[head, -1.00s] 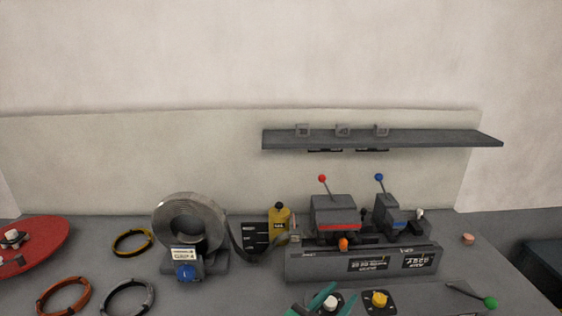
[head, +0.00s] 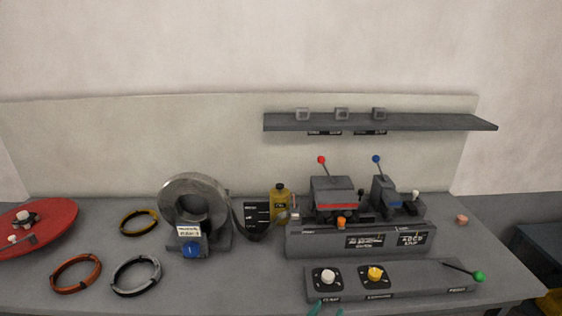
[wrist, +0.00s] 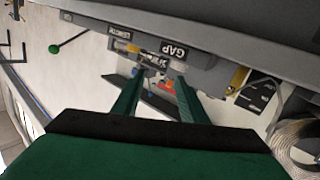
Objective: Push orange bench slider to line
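The orange slider (head: 341,222) is a small orange knob at the front top edge of the grey bench machine (head: 300,243), below the red-striped block. In the wrist view a small orange-red spot (wrist: 166,85) shows between my fingers, probably the same slider. My gripper (wrist: 160,77) has two green fingers with a gap between them and nothing held. In the head view only the green tips of my gripper (head: 326,308) show at the bottom edge, in front of the control panel and apart from the slider. The target line cannot be made out clearly.
A control panel (head: 400,287) with white and yellow knobs and a green-tipped lever (head: 480,277) lies in front of the machine. A coil on a stand (head: 180,190), a yellow bottle (head: 280,203) and loose coils (head: 76,273) are to the left. A shelf (head: 400,122) hangs above.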

